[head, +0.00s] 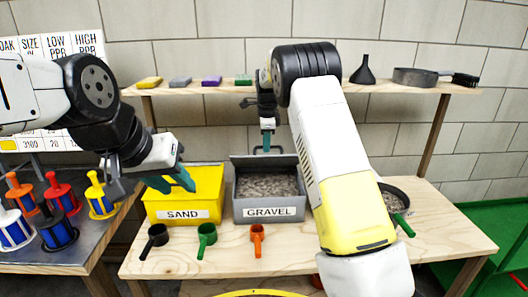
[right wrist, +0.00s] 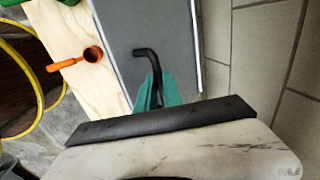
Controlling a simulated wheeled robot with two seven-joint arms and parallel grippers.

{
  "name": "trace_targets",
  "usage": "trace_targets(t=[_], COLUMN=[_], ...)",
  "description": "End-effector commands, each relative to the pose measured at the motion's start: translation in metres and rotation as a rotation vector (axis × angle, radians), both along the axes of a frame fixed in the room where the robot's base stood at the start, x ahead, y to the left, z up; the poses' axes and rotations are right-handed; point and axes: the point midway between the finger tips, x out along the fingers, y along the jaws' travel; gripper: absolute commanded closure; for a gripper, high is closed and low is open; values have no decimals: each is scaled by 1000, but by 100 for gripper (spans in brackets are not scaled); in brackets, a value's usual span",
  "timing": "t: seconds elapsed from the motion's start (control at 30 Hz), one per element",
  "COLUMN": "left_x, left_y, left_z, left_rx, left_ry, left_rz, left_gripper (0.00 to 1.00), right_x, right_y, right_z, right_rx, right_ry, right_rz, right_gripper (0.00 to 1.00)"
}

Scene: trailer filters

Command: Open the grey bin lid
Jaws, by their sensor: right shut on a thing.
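The grey bin (head: 268,207), labelled GRAVEL, stands on the wooden bench with grey gravel (head: 266,184) showing inside. Its grey lid (right wrist: 128,25) is raised at the back of the bin, and a black bent handle (right wrist: 150,56) stands out from it. My right gripper (right wrist: 157,92) is shut on the handle; it also shows in the head view (head: 267,140), above the back of the bin. My left gripper (head: 176,181) has its teal fingers apart and empty, in front of or above the yellow SAND bin.
The yellow bin (head: 184,208) stands left of the grey one. Black, green and orange scoops (head: 257,238) lie in front. A sieve (head: 395,200) is at right, partly behind my right arm. A shelf (head: 225,89) with sponges, a funnel and a pan runs above.

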Motion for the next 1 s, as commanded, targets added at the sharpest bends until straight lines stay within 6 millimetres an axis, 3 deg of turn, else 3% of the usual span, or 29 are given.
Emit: trace_targets(t=[0.57, 0.6, 0.7, 1.0], left_x=[0, 0, 0, 0], left_y=[0, 0, 0, 0], left_z=[0, 0, 0, 0], left_rx=[0, 0, 0, 0], left_ry=[0, 0, 0, 0], left_rz=[0, 0, 0, 0], left_gripper=[64, 64, 64, 64], right_x=[7, 7, 7, 6], right_y=[-2, -2, -2, -1], right_z=[0, 0, 0, 3], right_rx=[-4, -4, -4, -2], right_ry=[4, 5, 5, 5], right_rz=[-3, -3, -2, -1], right_gripper=[100, 85, 67, 67])
